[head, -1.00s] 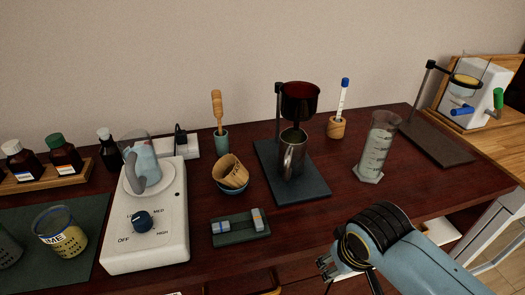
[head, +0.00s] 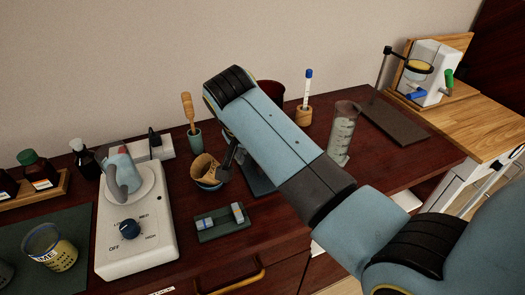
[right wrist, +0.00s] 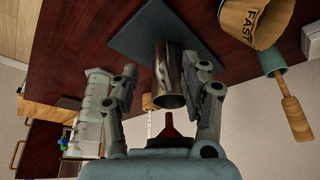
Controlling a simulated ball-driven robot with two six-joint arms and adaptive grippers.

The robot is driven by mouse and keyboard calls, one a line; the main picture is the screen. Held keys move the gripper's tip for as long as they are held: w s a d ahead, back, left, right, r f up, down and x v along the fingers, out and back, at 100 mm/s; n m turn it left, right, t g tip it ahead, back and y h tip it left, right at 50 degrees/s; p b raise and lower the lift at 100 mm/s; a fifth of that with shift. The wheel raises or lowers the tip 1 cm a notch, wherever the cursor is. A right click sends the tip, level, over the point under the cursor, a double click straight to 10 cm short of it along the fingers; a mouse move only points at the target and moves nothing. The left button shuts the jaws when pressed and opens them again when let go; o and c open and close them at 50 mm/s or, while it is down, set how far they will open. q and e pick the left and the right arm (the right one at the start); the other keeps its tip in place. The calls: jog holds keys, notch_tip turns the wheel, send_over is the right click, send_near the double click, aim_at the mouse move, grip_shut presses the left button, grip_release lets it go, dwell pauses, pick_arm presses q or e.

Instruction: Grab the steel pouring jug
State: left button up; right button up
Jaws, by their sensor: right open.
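My right gripper (right wrist: 160,66) is open, with one finger on each side of the jug. The right-hand finger in that view looks very close to the jug; I cannot tell if it touches. In the head view my right arm hides the jug, and only a dark part of the right gripper (head: 229,160) shows beside the arm. My left gripper is not in view.
A dark red funnel (head: 271,91) is partly hidden behind my arm. A graduated cylinder (head: 342,135) stands to the right. A hot plate (head: 138,240) stands further left.

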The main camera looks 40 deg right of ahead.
aim_at(259, 175)
jog(key=b+x, duration=0.5)
jog(key=x, duration=0.3)
jog(key=shift+w+d, duration=0.1)
jog(key=shift+r, duration=0.1)
grip_shut()
dwell(0.4)
